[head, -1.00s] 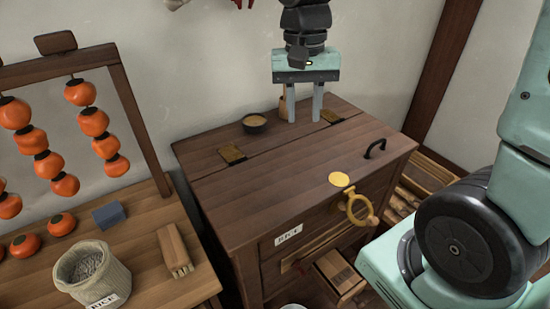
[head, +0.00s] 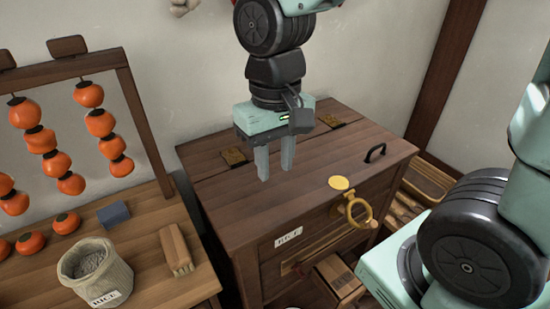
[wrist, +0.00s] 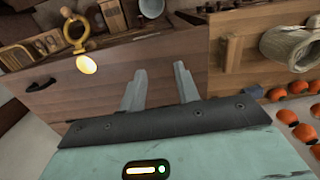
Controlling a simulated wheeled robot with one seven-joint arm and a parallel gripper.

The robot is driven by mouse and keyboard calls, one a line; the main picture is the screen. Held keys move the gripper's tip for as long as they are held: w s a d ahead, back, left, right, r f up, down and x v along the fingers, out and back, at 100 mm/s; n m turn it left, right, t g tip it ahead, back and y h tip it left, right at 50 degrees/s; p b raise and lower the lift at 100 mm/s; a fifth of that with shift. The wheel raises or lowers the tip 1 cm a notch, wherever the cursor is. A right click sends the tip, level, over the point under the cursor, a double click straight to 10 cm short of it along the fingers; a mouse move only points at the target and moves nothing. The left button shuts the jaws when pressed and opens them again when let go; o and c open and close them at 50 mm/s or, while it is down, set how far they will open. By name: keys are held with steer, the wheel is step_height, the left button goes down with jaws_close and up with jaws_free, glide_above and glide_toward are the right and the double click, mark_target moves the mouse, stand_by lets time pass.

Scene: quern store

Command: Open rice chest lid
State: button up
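The rice chest (head: 250,243) is a dark wooden box with a white RICE label (head: 288,237) on its front. Its lid (head: 308,180) is down flat, with brass hinges along the back. A black handle (head: 375,153) sits near the lid's right edge; it also shows at the left of the wrist view (wrist: 40,85). My gripper (head: 275,178) is above the middle of the lid, pointing down, fingers apart and empty. The wrist view shows the two open fingers (wrist: 160,90) over the lid, with the handle well to one side.
A brass ring (head: 358,212) and yellow disc (head: 339,183) are at the chest's front edge. A persimmon rack stands behind.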

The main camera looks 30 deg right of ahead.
steer(key=s+a+f+n, duration=0.1)
steer(key=s+a+n, duration=0.1)
steer(key=s, duration=0.1)
steer(key=s+a+f+n, duration=0.1)
steer(key=s+a+n, duration=0.1)
steer(key=s, duration=0.1)
steer(key=s+a+f+n, duration=0.1)
steer(key=s+a+n, duration=0.1)
steer(key=s+n, duration=0.1)
steer(key=shift+s, duration=0.25)
steer(key=shift+c, duration=0.4)
